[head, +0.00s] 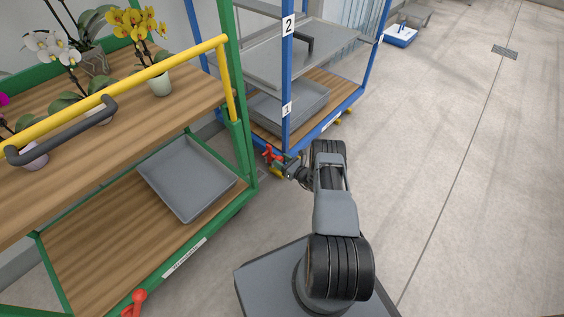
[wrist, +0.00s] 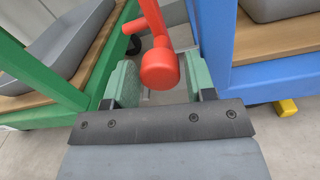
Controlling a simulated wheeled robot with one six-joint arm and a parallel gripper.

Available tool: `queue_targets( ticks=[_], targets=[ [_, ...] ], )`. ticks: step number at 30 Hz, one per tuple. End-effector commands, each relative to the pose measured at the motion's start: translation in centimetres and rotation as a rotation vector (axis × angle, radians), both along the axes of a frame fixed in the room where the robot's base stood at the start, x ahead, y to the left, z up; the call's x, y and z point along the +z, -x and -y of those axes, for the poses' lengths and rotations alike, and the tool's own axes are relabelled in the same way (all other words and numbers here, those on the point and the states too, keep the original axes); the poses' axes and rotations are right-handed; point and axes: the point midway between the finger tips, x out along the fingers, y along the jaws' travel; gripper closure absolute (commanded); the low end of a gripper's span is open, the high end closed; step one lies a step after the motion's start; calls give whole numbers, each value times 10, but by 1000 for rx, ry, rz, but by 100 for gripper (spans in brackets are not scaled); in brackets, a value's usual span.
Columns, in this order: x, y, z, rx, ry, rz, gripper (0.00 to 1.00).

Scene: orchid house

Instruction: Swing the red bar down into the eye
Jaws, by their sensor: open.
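The red bar (wrist: 152,22) rises from between the green and blue frames in the wrist view and has a thick round knob (wrist: 160,68) at its near end. In the head view the red bar (head: 270,154) is small, at the low corner of the blue cart. My gripper (wrist: 161,84) is open, with a green finger on each side of the knob. I cannot tell whether a finger touches it. My gripper (head: 287,168) also shows beside the bar in the head view. I cannot make out the eye in either view.
The green cart (head: 246,150) with orchids and a grey tray (head: 187,180) stands left. The blue cart (head: 287,75) with shelves and trays stands behind the bar. Another red part (head: 136,301) is low on the green cart. The floor (head: 470,170) is clear on the right.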

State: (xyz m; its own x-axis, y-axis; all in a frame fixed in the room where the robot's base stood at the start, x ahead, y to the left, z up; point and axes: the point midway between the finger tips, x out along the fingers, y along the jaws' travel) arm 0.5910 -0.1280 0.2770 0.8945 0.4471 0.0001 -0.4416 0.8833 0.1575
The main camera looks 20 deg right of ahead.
Motion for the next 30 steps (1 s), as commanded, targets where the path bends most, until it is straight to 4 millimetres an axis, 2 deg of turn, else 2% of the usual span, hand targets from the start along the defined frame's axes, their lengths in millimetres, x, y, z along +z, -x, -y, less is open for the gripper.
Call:
queue_targets(
  ticks=[2, 17, 24, 30],
  targets=[
    [0, 0, 0, 0, 0, 0, 51],
    [0, 0, 0, 1, 0, 0, 98],
    [0, 1, 0, 0, 13, 5, 100],
    [-1, 3, -4, 0, 91, 41, 100]
  ],
)
